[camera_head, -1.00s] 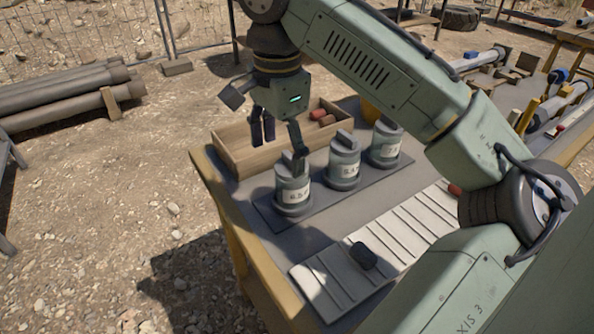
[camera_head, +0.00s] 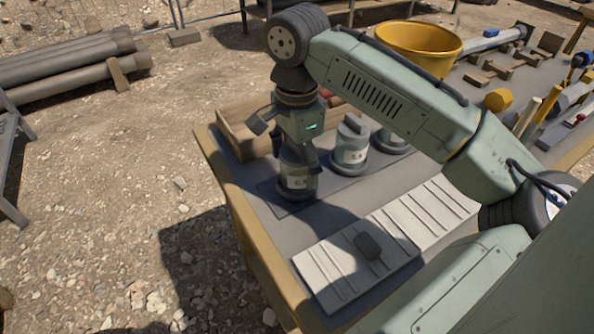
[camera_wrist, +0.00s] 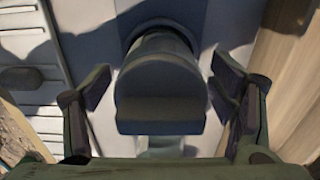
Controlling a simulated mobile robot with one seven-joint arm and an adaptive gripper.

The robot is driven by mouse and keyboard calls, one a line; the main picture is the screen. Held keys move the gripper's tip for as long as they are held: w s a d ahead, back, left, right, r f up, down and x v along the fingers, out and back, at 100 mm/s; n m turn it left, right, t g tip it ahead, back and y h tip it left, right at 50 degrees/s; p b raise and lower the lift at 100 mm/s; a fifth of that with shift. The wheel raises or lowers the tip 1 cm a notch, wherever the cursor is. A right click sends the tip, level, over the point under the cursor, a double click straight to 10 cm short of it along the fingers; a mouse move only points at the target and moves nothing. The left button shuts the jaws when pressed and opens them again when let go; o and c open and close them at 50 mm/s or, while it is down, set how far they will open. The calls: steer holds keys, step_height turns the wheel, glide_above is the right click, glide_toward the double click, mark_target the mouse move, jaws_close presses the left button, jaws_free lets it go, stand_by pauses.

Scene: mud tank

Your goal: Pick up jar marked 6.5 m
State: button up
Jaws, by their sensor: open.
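Three grey-green lidded jars with pale labels stand in a row on a dark mat on the table. The near-left jar (camera_head: 297,182) is under my gripper (camera_head: 297,160); its label is too small to read surely. The middle jar (camera_head: 350,150) and the far-right jar (camera_head: 391,141) stand beyond it, the last partly hidden by my arm. In the wrist view the near-left jar's lid and raised handle (camera_wrist: 160,88) sit between my open fingers, with a gap visible on both sides. I cannot tell which jar bears 6.5 m.
A wooden tray (camera_head: 234,139) lies just behind the jars, close to my gripper. A pale ribbed board (camera_head: 325,270) with a dark lump (camera_head: 368,246) lies in front. A yellow tub (camera_head: 418,52) stands at the back. Tools lie on the right.

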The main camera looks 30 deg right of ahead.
steer(key=shift+f, duration=0.85)
steer(key=shift+c, duration=0.2)
steer(key=c, duration=1.5)
